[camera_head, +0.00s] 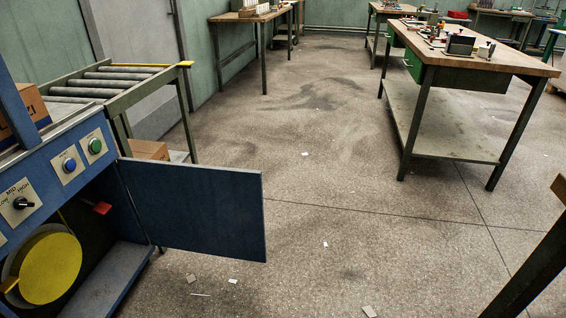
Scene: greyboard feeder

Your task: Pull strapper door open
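The blue strapper (50,165) stands at the left edge, with a dial and two buttons on its front panel. Its blue door (195,208) stands swung out to the right, hinged near the machine's right side. The inside of the machine shows, with a yellow round reel (50,268) and a small red part (102,208). Neither of my grippers is in view, so nothing shows touching the door.
A roller conveyor (110,82) adjoins the machine behind, with a cardboard box (150,150) beneath it. A workbench with tools (470,60) stands at the right. A table corner (545,250) juts in at lower right. The floor between is open, with small scraps.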

